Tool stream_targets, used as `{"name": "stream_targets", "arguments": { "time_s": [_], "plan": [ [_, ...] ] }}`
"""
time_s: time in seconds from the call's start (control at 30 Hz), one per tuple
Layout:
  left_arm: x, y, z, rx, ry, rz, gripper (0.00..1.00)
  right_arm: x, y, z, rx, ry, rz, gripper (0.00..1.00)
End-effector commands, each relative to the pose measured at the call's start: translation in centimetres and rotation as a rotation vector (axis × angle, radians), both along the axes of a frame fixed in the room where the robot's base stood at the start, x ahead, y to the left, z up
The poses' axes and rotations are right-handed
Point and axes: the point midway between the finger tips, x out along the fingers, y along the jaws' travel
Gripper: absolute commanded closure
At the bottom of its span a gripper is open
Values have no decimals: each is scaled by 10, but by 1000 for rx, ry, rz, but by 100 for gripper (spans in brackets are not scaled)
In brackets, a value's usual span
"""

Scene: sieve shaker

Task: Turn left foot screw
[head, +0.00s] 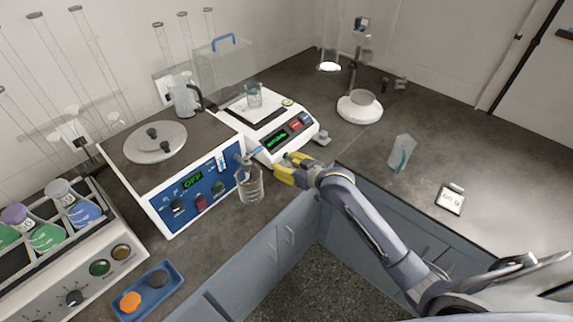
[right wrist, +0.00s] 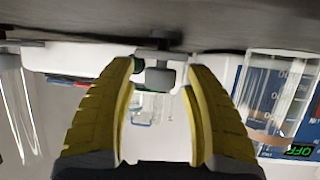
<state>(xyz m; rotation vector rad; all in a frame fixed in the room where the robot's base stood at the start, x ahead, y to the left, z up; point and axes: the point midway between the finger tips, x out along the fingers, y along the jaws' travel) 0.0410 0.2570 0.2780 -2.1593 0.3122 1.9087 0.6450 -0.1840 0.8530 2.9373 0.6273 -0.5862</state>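The white balance (head: 262,139) with a lit green display stands at the centre back of the bench. One grey foot screw (head: 321,137) shows at its right front corner. My right gripper (head: 285,168), with yellow fingers, is at the balance's front left corner, by its lower edge. In the right wrist view, a grey foot screw (right wrist: 158,77) sits between the tips of my open right gripper (right wrist: 159,72), with a visible gap on both sides. The gripper hides this screw in the head view. My left gripper is not in view.
A clear bottle (head: 250,186) stands close left of my right gripper; a clear marked vessel (right wrist: 275,95) shows in the wrist view. A blue-fronted hotplate (head: 190,190) reading OFF is further left. A glass beaker (head: 254,95) stands on the balance. Bench to the right is mostly clear.

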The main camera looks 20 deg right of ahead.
Motion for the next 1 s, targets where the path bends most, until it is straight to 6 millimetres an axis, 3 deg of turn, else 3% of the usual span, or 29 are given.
{"name": "stream_targets", "arguments": {
  "time_s": [0.27,0.7,1.0],
  "plan": [
    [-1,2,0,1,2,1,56,-7,-4,3,-2,-1,0,49],
    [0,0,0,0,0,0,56,-68,-31,30,-3,0,1,49],
    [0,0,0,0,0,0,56,-95,-43,43,0,0,0,49]
  ]
}}
